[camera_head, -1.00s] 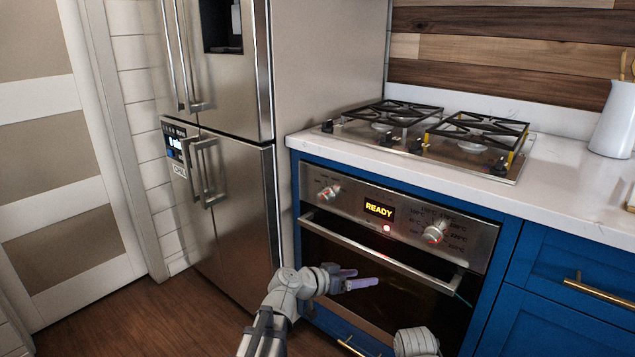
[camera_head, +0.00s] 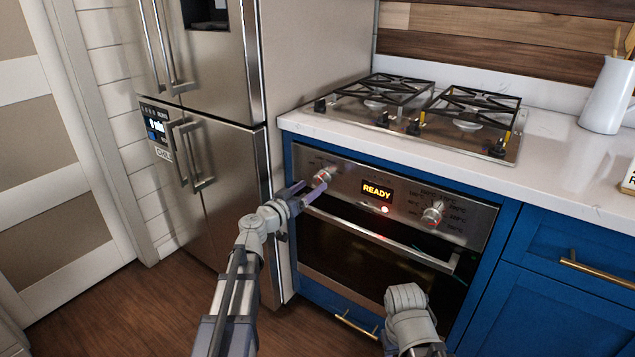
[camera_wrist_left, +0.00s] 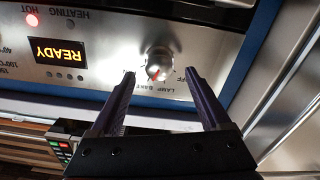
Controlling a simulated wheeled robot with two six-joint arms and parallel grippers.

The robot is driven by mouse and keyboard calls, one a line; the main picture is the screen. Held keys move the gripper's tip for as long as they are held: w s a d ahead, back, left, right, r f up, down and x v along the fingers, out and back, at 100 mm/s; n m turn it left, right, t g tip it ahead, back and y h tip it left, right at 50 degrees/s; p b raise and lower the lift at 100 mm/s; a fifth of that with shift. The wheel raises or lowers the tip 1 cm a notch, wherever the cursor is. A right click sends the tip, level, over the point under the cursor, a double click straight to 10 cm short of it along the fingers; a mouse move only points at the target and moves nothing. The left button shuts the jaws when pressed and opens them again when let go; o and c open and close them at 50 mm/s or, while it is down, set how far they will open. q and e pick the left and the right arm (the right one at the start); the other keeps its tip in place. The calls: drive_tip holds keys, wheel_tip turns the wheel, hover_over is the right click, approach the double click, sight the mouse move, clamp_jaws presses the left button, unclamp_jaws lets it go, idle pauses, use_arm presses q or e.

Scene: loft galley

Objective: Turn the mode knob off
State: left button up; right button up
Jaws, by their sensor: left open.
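The mode knob (camera_head: 322,177) is the round silver left knob on the oven's steel panel. In the left wrist view the knob (camera_wrist_left: 159,60) appears upside down, with OFF, LAMP and BAKE printed around it. Its red mark faces the lower side there, roughly toward BAKE; the exact setting is hard to tell. My left gripper (camera_head: 313,187) is open just in front of the knob. In the left wrist view its purple fingers (camera_wrist_left: 159,75) frame the knob from both sides, with no clear contact. My right gripper is not visible; only part of that arm shows.
The lit READY display (camera_head: 377,191) and a second knob (camera_head: 433,214) are to the right on the panel. The oven door handle (camera_head: 385,240) runs below. The fridge (camera_head: 215,150) stands close on the left. The cooktop (camera_head: 440,112) is above on the white counter.

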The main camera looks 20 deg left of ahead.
sight(318, 182)
use_arm(q)
drive_tip(key=x, duration=0.4)
drive_tip(key=shift+w, duration=0.1)
drive_tip(key=shift+c, duration=0.2)
clamp_jaws()
idle(0.3)
